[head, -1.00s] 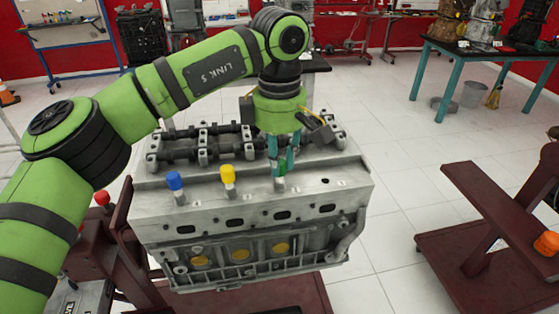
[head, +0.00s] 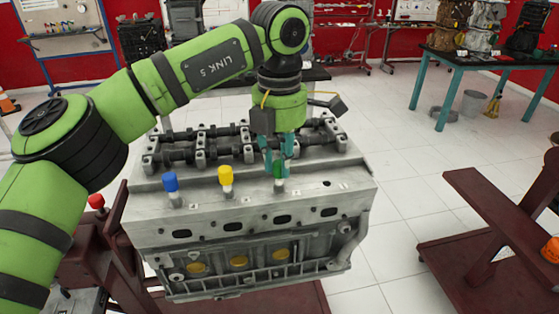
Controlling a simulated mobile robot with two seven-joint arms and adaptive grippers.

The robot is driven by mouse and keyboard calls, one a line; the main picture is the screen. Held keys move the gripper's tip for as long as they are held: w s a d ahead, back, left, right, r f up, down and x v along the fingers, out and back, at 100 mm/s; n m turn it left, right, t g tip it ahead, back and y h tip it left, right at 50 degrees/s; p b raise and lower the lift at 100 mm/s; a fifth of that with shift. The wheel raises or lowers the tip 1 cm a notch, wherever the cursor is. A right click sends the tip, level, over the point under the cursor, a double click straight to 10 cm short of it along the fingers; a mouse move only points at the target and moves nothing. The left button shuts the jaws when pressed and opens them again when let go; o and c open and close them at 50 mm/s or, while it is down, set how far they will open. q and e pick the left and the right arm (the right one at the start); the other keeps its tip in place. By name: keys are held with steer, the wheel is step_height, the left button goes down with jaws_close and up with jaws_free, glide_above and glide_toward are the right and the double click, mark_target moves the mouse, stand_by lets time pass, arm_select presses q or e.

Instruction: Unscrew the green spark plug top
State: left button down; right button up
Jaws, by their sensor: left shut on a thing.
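The green spark plug top (head: 278,170) stands on the engine block's upper face (head: 240,200), right of the yellow top. My left gripper (head: 278,168) points down over it, its teal fingers shut on the green top and hiding part of it. A pale plug body shows just below the green. The yellow spark plug top (head: 225,175) and the blue spark plug top (head: 170,182) stand upright in a row to the left. An empty dark hole (head: 326,183) is to the right. My right gripper is not in view.
Camshafts (head: 205,145) run along the back of the engine, behind the row of tops. A dark red stand (head: 490,220) is at the right. A table with teal legs (head: 480,60) is at the far right. Open tiled floor lies between.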

mark_target(279, 162)
arm_select(q)
steer(key=n+b, duration=0.1)
steer(key=n, duration=0.4)
steer(key=shift+f+n, duration=0.15)
steer(key=shift+n, duration=0.15)
steer(key=shift+n+b, duration=0.7)
steer(key=shift+n, duration=1.5)
steer(key=c, duration=1.1)
jaws_free()
steer(key=shift+o, duration=0.2)
step_height(279, 162, up, 8)
steer(key=shift+f, duration=0.15)
